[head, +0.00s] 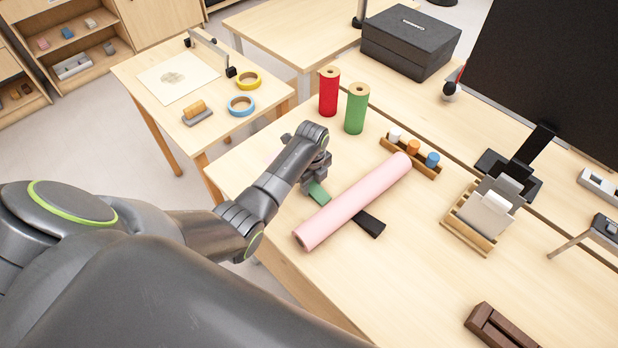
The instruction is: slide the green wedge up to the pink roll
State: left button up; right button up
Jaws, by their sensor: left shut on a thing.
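The pink roll (352,203) lies diagonally on the table. The green wedge (318,194) is on the roll's left side, its near end at or very close to the roll; I cannot tell if they touch. My left gripper (314,181) is shut on the green wedge from above and hides its far end. A black wedge-like piece (369,224) sticks out on the roll's other side. My right gripper is not in view.
A red roll (329,92) and a green roll (355,109) stand upright behind my left gripper. A wooden holder (429,171) with small bottles is close to the pink roll's far end. A card rack (470,236) stands to the right. The table front is clear.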

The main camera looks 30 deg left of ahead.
pick_arm(q)
jog(key=shift+s+d+p, duration=0.3)
jog(key=shift+d+p, duration=0.05)
jog(key=shift+d, duration=0.15)
jog(key=shift+s+d+p, duration=0.3)
jog(key=shift+d+p, duration=0.05)
jog(key=shift+d, duration=0.15)
jog(key=shift+s+a+p, duration=0.15)
jog(key=shift+s+p, duration=0.1)
jog(key=shift+p, duration=0.3)
jog(key=o, duration=1)
jog(key=shift+o, duration=0.2)
jog(key=shift+r, duration=0.1)
